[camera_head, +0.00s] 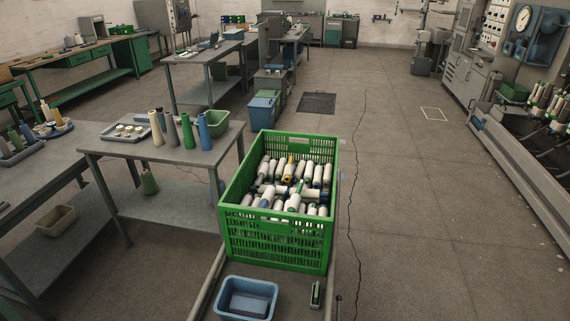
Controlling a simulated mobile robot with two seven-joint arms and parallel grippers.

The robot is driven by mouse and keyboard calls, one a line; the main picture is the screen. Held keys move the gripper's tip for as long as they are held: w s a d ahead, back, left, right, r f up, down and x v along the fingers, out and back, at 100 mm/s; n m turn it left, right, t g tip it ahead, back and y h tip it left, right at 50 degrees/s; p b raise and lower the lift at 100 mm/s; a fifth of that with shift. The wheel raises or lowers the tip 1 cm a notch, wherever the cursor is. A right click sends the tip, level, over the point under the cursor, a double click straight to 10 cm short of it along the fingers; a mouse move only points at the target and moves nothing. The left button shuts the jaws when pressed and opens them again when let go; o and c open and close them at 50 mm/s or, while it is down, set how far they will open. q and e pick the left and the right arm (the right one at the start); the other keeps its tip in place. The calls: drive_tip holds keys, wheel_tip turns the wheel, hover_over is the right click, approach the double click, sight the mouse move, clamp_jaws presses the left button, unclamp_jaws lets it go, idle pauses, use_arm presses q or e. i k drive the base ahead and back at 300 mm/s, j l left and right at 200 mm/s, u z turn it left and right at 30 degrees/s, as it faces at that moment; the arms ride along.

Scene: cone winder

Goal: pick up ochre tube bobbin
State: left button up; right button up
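A green crate (274,246) stands in the middle of the view, filled with a jumbled heap of mostly white bobbins. Near the back of the heap, one bobbin with an ochre-yellow part (290,163) shows among the white ones. Its lower part is hidden by neighbours, and I cannot tell surely that it is the ochre tube bobbin. Other bobbins show dark, green or blue tube ends. Neither of my grippers is in view.
Left of the crate, a grey table (112,145) holds several upright cones, a green bin (213,123) and a small tray. A blue bin (246,298) sits in front of the crate. A machine with bobbins (548,105) stands far right. The floor right of the crate is clear.

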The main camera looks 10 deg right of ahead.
sight(289, 169)
drive_tip(key=k, duration=0.5)
drive_tip(key=k+z, duration=0.15)
drive_tip(key=z, duration=1.1)
drive_tip(key=i+l+z, duration=0.1)
drive_tip(key=z, duration=0.4)
drive_tip(key=i+l+z, duration=0.1)
drive_tip(key=z, duration=0.4)
drive_tip(key=i+l+z, duration=0.1)
drive_tip(key=z, duration=0.35)
drive_tip(key=i+u, duration=0.3)
drive_tip(key=i+l+u, duration=0.25)
drive_tip(key=i, duration=0.25)
drive_tip(key=i+l+u, duration=0.3)
drive_tip(key=i+j+u, duration=0.15)
drive_tip(key=i+u, duration=0.3)
drive_tip(key=i, duration=0.25)
drive_tip(key=i+l+u, duration=0.1)
drive_tip(key=i+u, duration=0.4)
drive_tip(key=i, duration=0.25)
drive_tip(key=i+u, duration=0.15)
drive_tip(key=i, duration=0.65)
drive_tip(key=i+l+u, duration=0.15)
drive_tip(key=i, duration=0.65)
drive_tip(key=i+j, duration=0.1)
drive_tip(key=i, duration=1.5)
